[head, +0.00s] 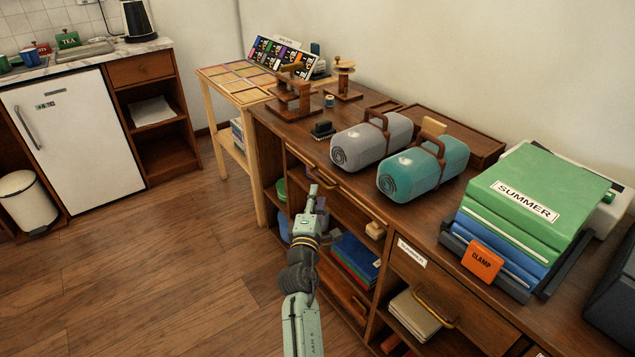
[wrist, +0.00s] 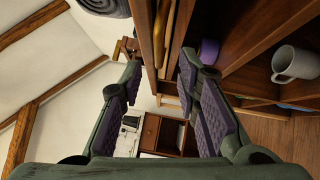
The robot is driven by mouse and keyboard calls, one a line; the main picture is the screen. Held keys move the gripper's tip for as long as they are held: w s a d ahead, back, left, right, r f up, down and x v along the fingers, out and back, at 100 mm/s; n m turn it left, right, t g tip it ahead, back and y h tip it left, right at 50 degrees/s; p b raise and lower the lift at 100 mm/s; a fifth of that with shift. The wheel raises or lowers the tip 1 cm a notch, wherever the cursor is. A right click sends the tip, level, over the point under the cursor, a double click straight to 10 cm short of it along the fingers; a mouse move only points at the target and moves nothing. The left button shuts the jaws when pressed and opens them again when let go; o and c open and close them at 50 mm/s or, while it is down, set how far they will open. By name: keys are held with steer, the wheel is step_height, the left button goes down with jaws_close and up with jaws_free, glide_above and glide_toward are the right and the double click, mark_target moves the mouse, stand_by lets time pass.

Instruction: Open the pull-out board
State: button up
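The dark wooden cabinet (head: 290,120) has a thin front edge under its top, where the pull-out board appears to sit. A curved light-coloured handle (head: 330,180) runs along that edge, just behind and above my gripper (head: 313,190) in the head view. In the wrist view a brass-coloured handle (wrist: 166,30) stands upright along the wooden edge, beyond the fingertips. My gripper also shows in the wrist view (wrist: 158,72), its two purple-padded fingers wide apart with nothing held between them. The board's closed front is hard to tell from the cabinet edge.
Grey (head: 372,140) and teal (head: 424,172) canisters and a green binder stack (head: 525,185) stand on the top. Open shelves below hold books (head: 355,258); a grey mug (wrist: 296,64) shows in the wrist view. A pale table (head: 232,90) adjoins at left. The floor (head: 180,265) is clear.

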steer(key=w, duration=0.5)
steer(key=shift+w+d+r, duration=0.25)
steer(key=shift+d+r, duration=0.15)
steer(key=shift+c, duration=0.5)
jaws_close()
